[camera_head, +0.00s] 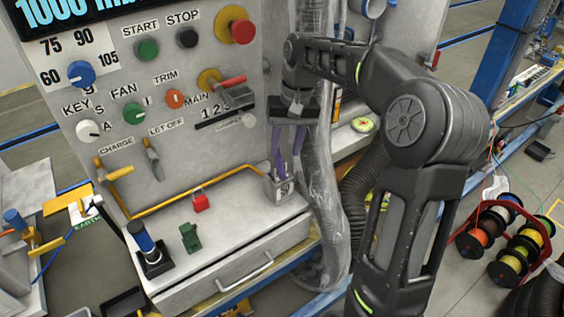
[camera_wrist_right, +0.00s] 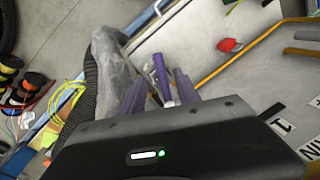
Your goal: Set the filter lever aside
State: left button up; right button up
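My right gripper (camera_head: 287,164) points down at the front right of the console, its purple fingers spread apart. Below them a small grey block (camera_head: 281,189) with dark markings stands at the right end of the ledge. In the right wrist view, a narrow purple piece with a pale side (camera_wrist_right: 161,79) stands between the fingers (camera_wrist_right: 160,88), with gaps on both sides. It may be the filter lever, but I cannot tell for sure. Its lower end is hidden in the head view. My left gripper is not in view.
A yellow pipe (camera_head: 190,200) runs along the console just left of the gripper. A clear plastic-wrapped hose (camera_head: 322,190) hangs close on the right.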

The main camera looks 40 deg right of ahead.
aim_at(281, 168)
jog(key=f, duration=0.6)
jog(key=shift+w+a, duration=0.2)
jog(key=shift+a, duration=0.2)
jog(key=shift+c, duration=0.5)
grip_shut()
jog(key=shift+r, duration=0.1)
dwell(0.3)
